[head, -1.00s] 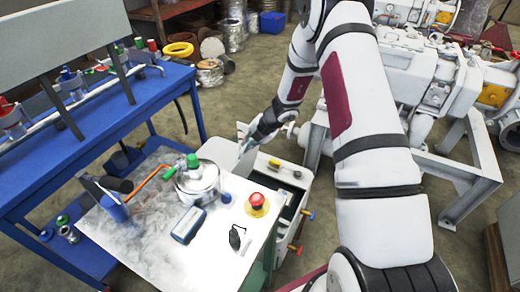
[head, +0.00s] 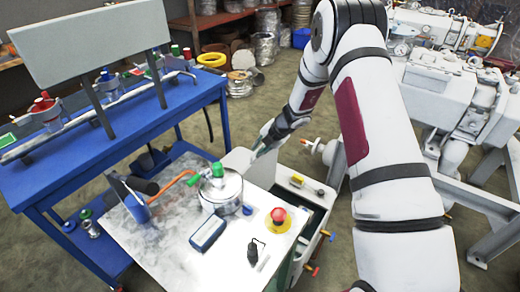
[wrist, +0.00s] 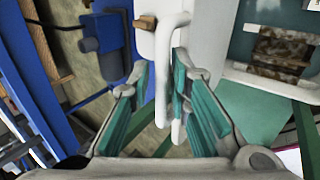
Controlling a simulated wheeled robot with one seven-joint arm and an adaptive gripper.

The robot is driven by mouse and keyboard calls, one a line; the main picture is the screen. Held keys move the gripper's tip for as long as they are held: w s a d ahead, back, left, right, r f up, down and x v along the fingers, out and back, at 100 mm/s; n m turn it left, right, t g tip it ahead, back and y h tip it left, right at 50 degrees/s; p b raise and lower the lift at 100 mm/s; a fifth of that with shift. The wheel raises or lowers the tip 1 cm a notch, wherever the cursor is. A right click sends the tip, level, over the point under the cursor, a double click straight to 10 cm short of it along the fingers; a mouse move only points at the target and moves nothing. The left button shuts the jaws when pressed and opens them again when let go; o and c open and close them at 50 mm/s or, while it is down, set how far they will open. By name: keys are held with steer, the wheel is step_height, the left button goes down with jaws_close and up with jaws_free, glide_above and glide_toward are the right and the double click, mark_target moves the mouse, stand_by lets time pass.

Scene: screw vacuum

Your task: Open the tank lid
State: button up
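A white tank-like box (head: 307,188) stands at the right end of the metal-topped table, its dark opening facing up. A pale flat panel (head: 238,159), which looks like its lid, stands raised at the far side. My gripper (head: 263,148) is beside this panel's right edge. In the wrist view, my gripper (wrist: 162,65) has its teal-padded fingers apart, on both sides of a white upright piece (wrist: 163,38). I cannot tell whether the pads touch it. An opening with a brown patch inside (wrist: 284,47) is at the right.
A metal pot (head: 222,193) with a green knob, a blue-grey meter (head: 208,233) and a red button (head: 279,216) sit on the metal-topped table. A blue bench (head: 110,130) is at the left. White machinery (head: 455,85) stands at the right.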

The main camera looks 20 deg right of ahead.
steer(key=shift+s, duration=0.1)
steer(key=v, duration=1.2)
stand_by(0.4)
steer(key=s+a+r+n+p, duration=0.1)
steer(key=s+a+r+n, duration=0.2)
steer(key=s+r+n, duration=0.3)
steer(key=s+a+r+n+g+p, duration=0.1)
steer(key=s+a+r+n, duration=0.2)
steer(key=s+r+n, duration=0.35)
steer(key=s+a+r+n+p, duration=0.1)
steer(key=s+a+r+n, duration=0.2)
steer(key=r+n, duration=0.6)
steer(key=s+r+n+h+p, duration=0.1)
steer(key=s+r+n, duration=0.1)
steer(key=s+n, duration=0.6)
steer(key=s+d+r+n+h+p, duration=0.1)
steer(key=s+r+n, duration=0.2)
steer(key=s+n, duration=0.5)
steer(key=s+r+n+h+p, duration=0.1)
steer(key=s+r+n+h, duration=0.1)
steer(key=s+n, duration=0.7)
steer(key=shift+s+d+r, duration=0.15)
steer(key=shift+s+r, duration=0.1)
steer(key=shift+s, duration=0.15)
steer(key=shift+s+d+r, duration=0.2)
steer(key=shift+s+r, duration=0.1)
steer(key=shift+s, duration=0.15)
